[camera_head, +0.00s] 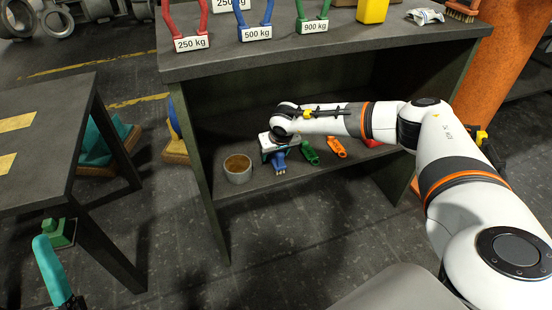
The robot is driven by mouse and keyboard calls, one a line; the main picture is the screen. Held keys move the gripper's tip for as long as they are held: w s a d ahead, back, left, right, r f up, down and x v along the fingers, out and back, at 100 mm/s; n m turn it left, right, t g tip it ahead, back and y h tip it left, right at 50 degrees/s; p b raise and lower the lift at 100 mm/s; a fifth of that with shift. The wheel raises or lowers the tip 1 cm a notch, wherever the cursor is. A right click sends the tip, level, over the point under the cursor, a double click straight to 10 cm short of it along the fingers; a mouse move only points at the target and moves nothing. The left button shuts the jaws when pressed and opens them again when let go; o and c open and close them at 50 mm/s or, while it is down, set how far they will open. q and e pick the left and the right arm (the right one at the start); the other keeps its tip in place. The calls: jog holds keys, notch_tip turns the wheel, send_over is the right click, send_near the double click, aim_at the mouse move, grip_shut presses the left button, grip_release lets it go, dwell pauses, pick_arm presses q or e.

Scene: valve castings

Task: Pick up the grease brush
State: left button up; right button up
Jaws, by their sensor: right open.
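A small blue item with a pale, bristle-like end (279,162) lies on the lower shelf of the grey unit; it looks like the grease brush, but it is too small to be certain. My right arm reaches in from the right, and my right gripper (278,147) points down just above and behind it. The gripper is open, with its fingertips partly hidden, and I cannot tell whether they touch the blue item. My left gripper is out of view.
A pale pot with brown contents (238,174) stands left of the gripper. A green tool (310,153) and an orange tool (337,147) lie to its right. The unit's upper board (350,48) overhangs the shelf. A brown-bristled brush (463,10) lies on top.

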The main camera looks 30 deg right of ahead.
jog(key=shift+f, duration=0.1)
jog(key=shift+c, duration=0.4)
jog(key=c, duration=1.1)
jog(key=shift+o, duration=0.2)
